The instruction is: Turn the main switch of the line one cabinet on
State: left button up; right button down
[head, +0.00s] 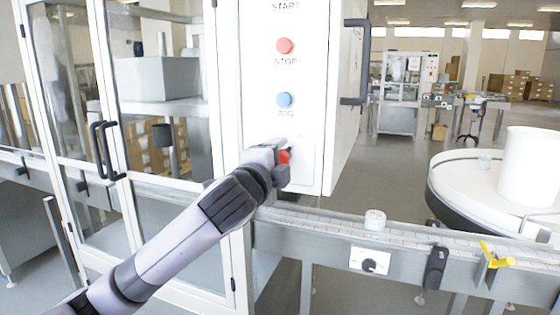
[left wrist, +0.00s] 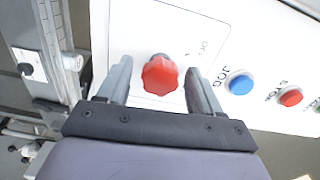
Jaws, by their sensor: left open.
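The line cabinet (head: 312,30) is a white panel with a red STOP button (head: 285,46), a blue JOG button (head: 285,99) and a red main switch knob (head: 285,157) low down. In the left wrist view the red knob (left wrist: 160,74) sits between the two fingers of my left gripper (left wrist: 158,82), with gaps on both sides. An OFF label shows beside the knob. My left gripper is open at the panel and hides part of the knob in the head view (head: 281,152). My right gripper is out of view.
A conveyor (head: 330,222) runs below the panel to the right, with a white jar (head: 375,220) on it and a small black knob (head: 369,264) on its side. A round white table (head: 450,180) is at right. Glass doors with a black handle (head: 107,150) are at left.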

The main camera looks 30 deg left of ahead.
pick_arm(q)
jog(key=b+v, duration=0.1)
jog(key=v, duration=0.5)
jog(key=shift+s, duration=0.2)
jog(key=shift+f, duration=0.1)
